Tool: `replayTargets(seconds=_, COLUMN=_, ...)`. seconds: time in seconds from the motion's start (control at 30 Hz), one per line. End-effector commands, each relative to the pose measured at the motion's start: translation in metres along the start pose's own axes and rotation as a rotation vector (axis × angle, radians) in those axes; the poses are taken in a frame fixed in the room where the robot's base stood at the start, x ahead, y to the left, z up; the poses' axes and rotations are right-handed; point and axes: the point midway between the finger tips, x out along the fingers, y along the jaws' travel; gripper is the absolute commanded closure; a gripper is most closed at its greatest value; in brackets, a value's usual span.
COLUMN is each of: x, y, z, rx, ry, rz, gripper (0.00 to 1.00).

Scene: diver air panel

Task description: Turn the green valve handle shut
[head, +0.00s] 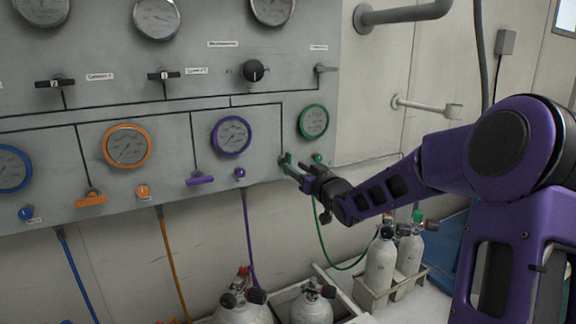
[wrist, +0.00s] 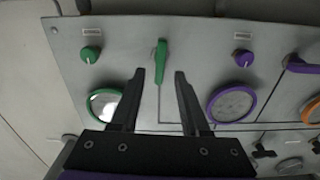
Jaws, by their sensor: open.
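The green valve handle (wrist: 161,60) is on the grey panel. In the wrist view it points along the drawn line, unlike the crosswise purple handle. In the head view the green handle (head: 287,158) is partly hidden by my gripper. My gripper (head: 294,170) is at the panel's lower right, in front of the handle. In the wrist view my gripper (wrist: 160,74) is open, its two fingers to either side of the handle's line. The handle shows between and just beyond the fingertips. I cannot tell whether they touch it.
A green-ringed gauge (head: 313,121) and a green knob (wrist: 91,54) are close by. The purple handle (head: 200,179) and purple knob (head: 240,173) are to the left. A green hose (head: 322,230) hangs below, near gas cylinders (head: 380,265).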

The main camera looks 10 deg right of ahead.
Motion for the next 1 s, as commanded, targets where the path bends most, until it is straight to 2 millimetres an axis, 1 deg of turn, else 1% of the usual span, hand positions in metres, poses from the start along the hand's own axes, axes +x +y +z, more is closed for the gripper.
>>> replayTargets(seconds=0.03, x=0.011, y=-0.001, z=0.001, rx=0.002, ry=0.002, rz=-0.003, gripper=0.54)
replayTargets(seconds=0.1, x=0.024, y=-0.001, z=0.001, rx=0.002, ry=0.001, rz=-0.002, gripper=0.54)
replayTargets(seconds=0.2, x=0.037, y=0.0, z=0.001, rx=0.001, ry=0.0, rz=0.0, gripper=0.54)
replayTargets(seconds=0.3, x=0.046, y=0.0, z=0.0, rx=0.0, ry=0.001, rz=0.0, gripper=0.54)
replayTargets(seconds=0.43, x=0.051, y=0.001, z=0.001, rx=0.0, ry=-0.001, rz=0.001, gripper=0.54)
replayTargets(seconds=0.67, x=0.051, y=0.001, z=0.0, rx=-0.001, ry=-0.001, rz=0.001, gripper=0.54)
replayTargets(seconds=0.7, x=0.051, y=0.001, z=0.0, rx=-0.001, ry=-0.001, rz=0.001, gripper=0.56)
replayTargets(seconds=0.77, x=0.051, y=0.001, z=0.0, rx=-0.001, ry=-0.001, rz=0.001, gripper=0.67)
replayTargets(seconds=0.8, x=0.051, y=0.001, z=0.0, rx=-0.001, ry=-0.001, rz=0.001, gripper=0.74)
replayTargets(seconds=0.93, x=0.051, y=0.001, z=0.0, rx=-0.001, ry=-0.001, rz=0.001, gripper=0.98)
replayTargets(seconds=0.97, x=0.051, y=0.001, z=0.0, rx=-0.001, ry=-0.001, rz=0.001, gripper=1.0)
replayTargets(seconds=1.0, x=0.051, y=0.001, z=0.0, rx=-0.001, ry=-0.001, rz=0.001, gripper=1.0)
